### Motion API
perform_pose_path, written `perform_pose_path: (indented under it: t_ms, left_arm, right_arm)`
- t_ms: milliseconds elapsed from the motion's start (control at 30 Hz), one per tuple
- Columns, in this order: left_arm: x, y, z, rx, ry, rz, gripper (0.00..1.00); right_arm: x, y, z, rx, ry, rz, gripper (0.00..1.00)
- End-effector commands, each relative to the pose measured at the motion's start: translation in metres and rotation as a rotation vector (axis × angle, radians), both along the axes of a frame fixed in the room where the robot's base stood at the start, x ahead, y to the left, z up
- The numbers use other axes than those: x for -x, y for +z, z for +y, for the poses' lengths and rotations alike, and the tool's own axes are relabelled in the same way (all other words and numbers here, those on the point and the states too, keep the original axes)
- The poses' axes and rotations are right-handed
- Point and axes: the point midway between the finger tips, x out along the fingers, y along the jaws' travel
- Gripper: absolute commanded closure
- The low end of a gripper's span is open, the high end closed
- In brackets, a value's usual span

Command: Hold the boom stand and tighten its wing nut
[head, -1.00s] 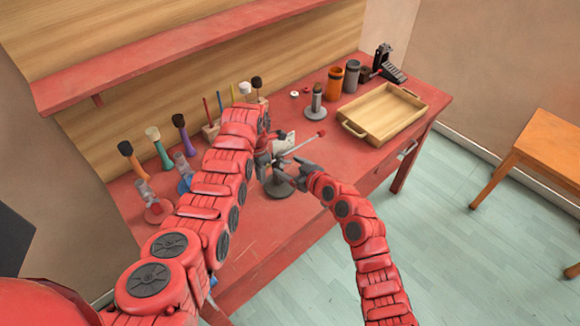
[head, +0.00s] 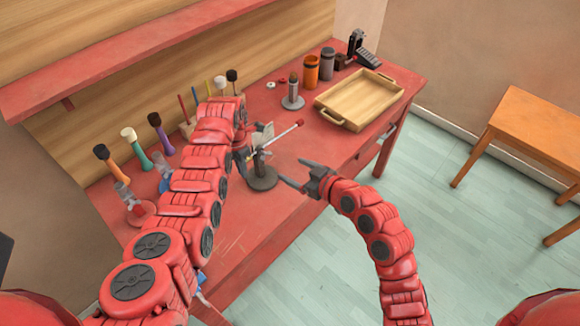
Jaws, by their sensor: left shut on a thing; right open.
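The boom stand stands upright on the red bench, with a round dark base (head: 262,179), a short post and a thin tilted boom rod (head: 278,138) ending in a red tip. My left gripper (head: 250,153) is shut on the boom stand near the top of its post; my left arm partly hides it. My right gripper (head: 295,174) is open and empty, to the right of the base and apart from the stand. The wing nut is too small to make out.
A wooden tray (head: 325,114) lies at the back right, with an orange jar (head: 311,71), a grey jar (head: 327,63) and a black pedal (head: 367,58) behind it. A small round-based stand (head: 293,95) is nearer. Several mallets (head: 133,143) line the back left.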

Motion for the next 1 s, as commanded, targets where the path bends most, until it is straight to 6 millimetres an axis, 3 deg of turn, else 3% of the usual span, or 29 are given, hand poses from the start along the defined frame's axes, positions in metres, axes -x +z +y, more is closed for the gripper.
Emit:
perform_pose_path:
  t_ms: [300,333,533,833,1000]
  left_arm:
    - [0.000,0.000,0.000,0.000,0.000,0.000,1.00]
    - [0.000,0.000,0.000,0.001,0.000,-0.001,0.87]
    - [0.000,0.000,0.000,0.000,0.000,0.000,0.54]
    - [0.000,0.001,0.000,0.000,0.000,-0.001,0.54]
    - [-0.001,0.015,0.000,0.000,-0.001,-0.003,0.54]
  right_arm:
    - [0.000,0.001,0.000,-0.001,0.000,-0.001,0.18]
    - [0.000,0.001,0.000,0.000,0.000,-0.001,0.18]
    - [0.000,0.001,0.000,-0.001,0.000,-0.002,0.18]
    - [0.000,0.001,0.000,-0.001,0.000,-0.002,0.18]
    - [0.000,0.001,0.000,-0.001,0.000,-0.002,0.18]
